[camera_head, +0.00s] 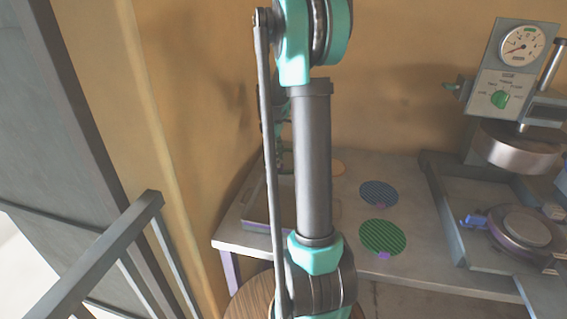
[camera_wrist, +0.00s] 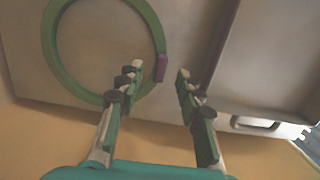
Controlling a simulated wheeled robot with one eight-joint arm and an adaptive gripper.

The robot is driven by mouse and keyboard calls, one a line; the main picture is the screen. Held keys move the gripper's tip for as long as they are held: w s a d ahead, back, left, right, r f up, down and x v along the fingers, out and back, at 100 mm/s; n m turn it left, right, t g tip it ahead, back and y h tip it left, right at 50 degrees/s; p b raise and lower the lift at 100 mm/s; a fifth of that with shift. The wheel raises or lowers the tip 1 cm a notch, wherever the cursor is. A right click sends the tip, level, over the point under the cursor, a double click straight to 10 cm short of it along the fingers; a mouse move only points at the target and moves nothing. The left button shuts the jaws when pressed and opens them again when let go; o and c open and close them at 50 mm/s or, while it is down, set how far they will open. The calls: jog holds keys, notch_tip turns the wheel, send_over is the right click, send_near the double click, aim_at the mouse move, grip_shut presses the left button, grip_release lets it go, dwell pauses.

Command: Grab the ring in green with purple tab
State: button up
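In the wrist view, the green ring (camera_wrist: 58,72) lies flat on a grey metal surface at the upper left, with its purple tab (camera_wrist: 161,67) on its right side. My gripper (camera_wrist: 160,71) is open, its two fingers pointing at the surface. The tab shows between the fingertips, with a gap on the right finger's side; the left finger overlaps the ring's lower right edge in the picture. I cannot tell the height between fingertips and tab. In the head view my arm hides the ring and most of my gripper.
In the head view, a green striped disc (camera_head: 383,237) with a purple tab and a blue striped disc (camera_head: 379,194) lie on the table (camera_head: 425,262). A press with a gauge (camera_head: 523,45) stands at the right. A round wooden top (camera_head: 250,300) is in front, a metal rail (camera_head: 100,255) at left.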

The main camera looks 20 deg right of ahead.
aim_at(281, 171)
jog(key=shift+s+d+f, duration=0.1)
jog(key=shift+f, duration=0.75)
jog(key=shift+s+d+f, duration=0.1)
jog(key=shift+f, duration=0.75)
grip_shut()
